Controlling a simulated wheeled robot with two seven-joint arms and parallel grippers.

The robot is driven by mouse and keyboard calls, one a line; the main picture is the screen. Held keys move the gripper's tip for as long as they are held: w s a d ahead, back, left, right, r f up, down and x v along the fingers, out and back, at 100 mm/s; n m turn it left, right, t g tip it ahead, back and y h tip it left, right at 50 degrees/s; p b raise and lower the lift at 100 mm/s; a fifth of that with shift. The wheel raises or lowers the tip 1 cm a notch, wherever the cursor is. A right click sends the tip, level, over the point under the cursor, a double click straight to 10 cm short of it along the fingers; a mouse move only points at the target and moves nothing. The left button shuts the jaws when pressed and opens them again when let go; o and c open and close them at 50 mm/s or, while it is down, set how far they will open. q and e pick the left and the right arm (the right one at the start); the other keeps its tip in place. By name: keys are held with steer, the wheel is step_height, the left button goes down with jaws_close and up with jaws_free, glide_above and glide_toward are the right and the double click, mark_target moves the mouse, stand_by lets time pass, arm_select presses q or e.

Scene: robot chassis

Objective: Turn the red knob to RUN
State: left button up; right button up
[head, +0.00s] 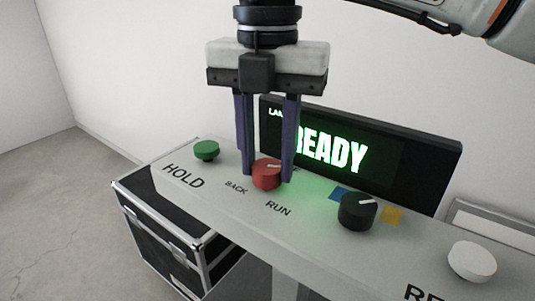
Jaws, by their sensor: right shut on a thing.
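The red knob (267,176) sits on the light grey console panel (317,221). A white pointer mark shows on its top, partly between my fingers. The printed word RUN (278,209) lies in front of the knob, BACK (236,187) to its left front, and another label behind it is mostly hidden. My right gripper (267,172) comes down from above with its two dark fingers on either side of the red knob, shut on it. My left gripper is not in view.
A dark display (420,172) behind the panel shows READY in green, partly covered by my gripper. A green button (206,150) by HOLD, a black knob (357,212) between blue and yellow patches, and a white button (472,262) share the panel. A black case (160,225) stands below left.

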mark_target(268, 166)
steer(key=o, duration=1)
steer(key=shift+o, duration=0.2)
step_height(268, 166, up, 10)
steer(key=p, duration=0.1)
steer(key=shift+r+p, duration=0.2)
steer(key=shift+p, duration=0.15)
